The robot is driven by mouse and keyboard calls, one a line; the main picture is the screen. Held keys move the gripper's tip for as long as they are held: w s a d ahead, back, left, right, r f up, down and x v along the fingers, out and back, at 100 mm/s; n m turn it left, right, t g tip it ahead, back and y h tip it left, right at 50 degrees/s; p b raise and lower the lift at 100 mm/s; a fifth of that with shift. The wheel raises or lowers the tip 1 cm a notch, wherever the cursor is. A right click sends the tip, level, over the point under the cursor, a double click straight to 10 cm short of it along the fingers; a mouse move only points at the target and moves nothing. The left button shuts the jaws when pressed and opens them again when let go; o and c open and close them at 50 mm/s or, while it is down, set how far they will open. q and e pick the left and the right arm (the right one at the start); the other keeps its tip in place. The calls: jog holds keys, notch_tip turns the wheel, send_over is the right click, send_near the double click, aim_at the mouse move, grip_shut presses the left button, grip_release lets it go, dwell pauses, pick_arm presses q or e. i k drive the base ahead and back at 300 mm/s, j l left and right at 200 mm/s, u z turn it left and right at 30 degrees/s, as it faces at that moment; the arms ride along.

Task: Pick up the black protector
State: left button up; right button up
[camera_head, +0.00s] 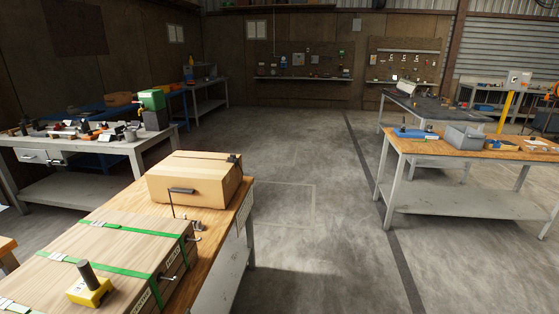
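I cannot tell for sure which thing is the black protector. A small black object (233,158) sits at the top right edge of a cardboard box (210,190). A dark bar (181,190) shows at the front of the box. A dark cylinder (87,273) stands upright on a yellow block (90,293), on a wooden crate with green straps. More small black items lie on the far left table, too small to name. Neither of my grippers is in view.
The wooden crate (110,243) and the box share a wooden-topped workbench (237,207) at front left. A cluttered grey table (105,148) stands at left. A workbench with a grey bin (464,137) stands at right. The concrete floor (320,220) between them is clear.

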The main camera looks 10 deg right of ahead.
aim_at(232, 161)
jog(key=z, duration=1.85)
jog(key=u, duration=1.85)
jog(key=i+l+u, duration=0.2)
jog(key=i+l, duration=0.45)
jog(key=i, duration=0.25)
jog(key=i+l+u, duration=0.2)
jog(key=i+l, duration=0.55)
jog(key=i, duration=0.1)
